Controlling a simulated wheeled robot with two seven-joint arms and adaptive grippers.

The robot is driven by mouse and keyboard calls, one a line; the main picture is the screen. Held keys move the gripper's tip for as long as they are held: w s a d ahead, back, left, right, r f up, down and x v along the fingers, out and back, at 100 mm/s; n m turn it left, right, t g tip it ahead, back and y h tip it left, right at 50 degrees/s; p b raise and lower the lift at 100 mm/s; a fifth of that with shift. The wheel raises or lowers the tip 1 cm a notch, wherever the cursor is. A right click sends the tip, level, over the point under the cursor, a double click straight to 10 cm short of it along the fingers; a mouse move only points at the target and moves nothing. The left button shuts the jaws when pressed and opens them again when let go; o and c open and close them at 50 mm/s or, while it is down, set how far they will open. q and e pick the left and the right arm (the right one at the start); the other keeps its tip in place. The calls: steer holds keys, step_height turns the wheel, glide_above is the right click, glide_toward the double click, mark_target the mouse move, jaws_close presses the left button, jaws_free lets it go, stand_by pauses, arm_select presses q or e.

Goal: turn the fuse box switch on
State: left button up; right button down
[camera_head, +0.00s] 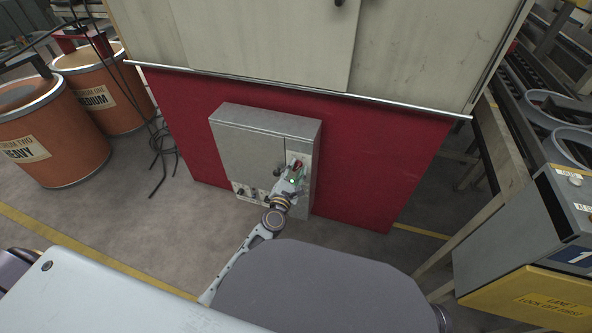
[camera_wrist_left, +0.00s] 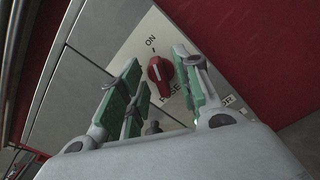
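The fuse box (camera_head: 250,140) is a grey metal cabinet against a red wall panel. Its red rotary switch (camera_head: 298,164) is on the right part of the front and also shows in the left wrist view (camera_wrist_left: 160,75), on a white plate with "ON" above it. My left gripper (camera_head: 292,174) is at the switch. In the left wrist view its green-padded fingers (camera_wrist_left: 160,88) are spread open on either side of the knob, with gaps visible. My right gripper is not in view.
Small dark knobs (camera_head: 250,192) sit along the box's lower front. Orange drums (camera_head: 60,140) and loose black cables (camera_head: 160,150) stand to the left. A grey and yellow console (camera_head: 530,260) is at the right. The floor before the box is clear.

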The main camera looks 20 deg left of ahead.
arm_select(q)
steer(key=s, duration=1.1)
steer(key=shift+s+a, duration=0.2)
steer(key=shift+s, duration=0.05)
stand_by(0.7)
